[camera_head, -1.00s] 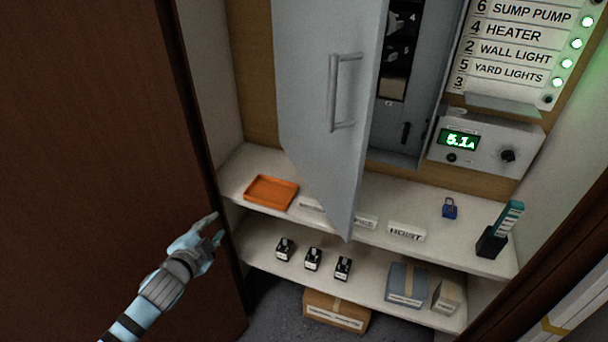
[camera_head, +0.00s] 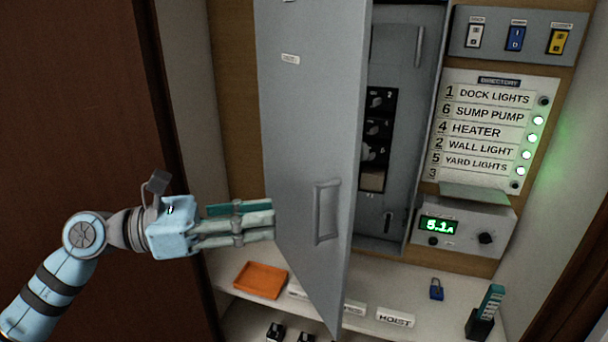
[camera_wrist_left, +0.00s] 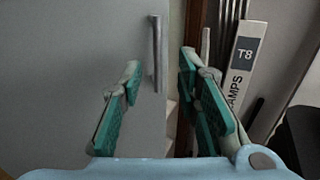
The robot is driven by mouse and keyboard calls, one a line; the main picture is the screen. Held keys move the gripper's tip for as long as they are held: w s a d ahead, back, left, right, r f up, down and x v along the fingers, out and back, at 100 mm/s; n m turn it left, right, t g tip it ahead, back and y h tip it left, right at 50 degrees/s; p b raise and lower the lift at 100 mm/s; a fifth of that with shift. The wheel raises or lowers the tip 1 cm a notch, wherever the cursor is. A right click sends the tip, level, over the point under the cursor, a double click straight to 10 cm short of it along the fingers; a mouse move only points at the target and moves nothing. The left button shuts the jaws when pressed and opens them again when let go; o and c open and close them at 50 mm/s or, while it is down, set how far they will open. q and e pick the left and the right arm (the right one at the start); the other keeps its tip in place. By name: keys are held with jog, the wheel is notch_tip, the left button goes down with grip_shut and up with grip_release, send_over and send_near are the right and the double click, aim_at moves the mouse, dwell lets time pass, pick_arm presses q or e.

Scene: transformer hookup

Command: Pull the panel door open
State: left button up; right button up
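The grey panel door (camera_head: 300,130) stands partly open, with the cabinet interior showing past its right edge. Its vertical bar handle (camera_head: 325,212) is near the lower right of the door face. My left gripper (camera_head: 273,222) points at the door from the left, with its fingertips short of the handle. I see no contact with the handle. My right gripper is not in view.
The grey cabinet (camera_head: 405,120) holds black breakers. A directory (camera_head: 490,130) and a meter box (camera_head: 465,225) are to its right. Below, a shelf carries an orange tray (camera_head: 260,280), labels and a blue padlock (camera_head: 436,289). A T8 lamp box (camera_wrist_left: 240,60) shows in the wrist view.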

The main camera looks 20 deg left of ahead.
aim_at(313, 211)
pick_arm(q)
jog(key=p+x, duration=0.2)
jog(key=x, duration=0.5)
jog(key=shift+w, duration=0.15)
jog(key=shift+d+f, duration=0.1)
jog(key=shift+f, duration=0.05)
jog(key=shift+c, duration=1)
grip_shut()
